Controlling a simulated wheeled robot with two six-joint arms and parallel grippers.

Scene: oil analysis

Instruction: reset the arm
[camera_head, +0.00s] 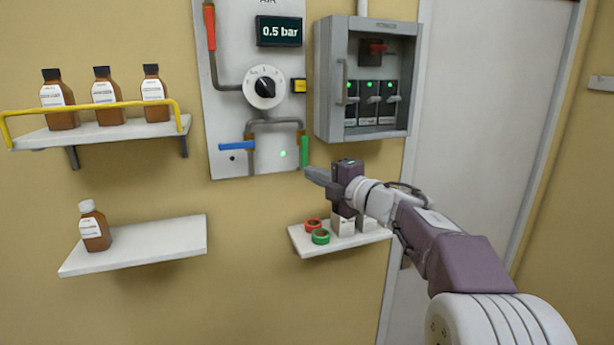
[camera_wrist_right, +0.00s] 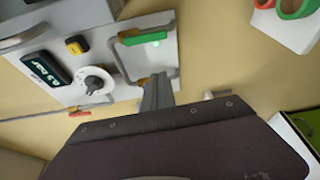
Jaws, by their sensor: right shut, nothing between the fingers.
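My right arm comes in from the right in the head view. My right gripper (camera_head: 315,175) is shut and empty, pointing left just below the green lever (camera_head: 304,152) at the panel's lower right. In the right wrist view the closed fingers (camera_wrist_right: 156,95) lie near the panel's pipes, and the green lever (camera_wrist_right: 144,36) is beyond them. I cannot tell whether the fingertips touch the lever or the panel. My left gripper is not in view.
The air panel (camera_head: 225,105) has a dial, a blue lever (camera_head: 237,145), a red lever (camera_head: 210,27) and a "0.5 bar" display. Shelves hold brown bottles (camera_head: 103,95); a small shelf (camera_head: 308,246) holds tape rolls below my arm.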

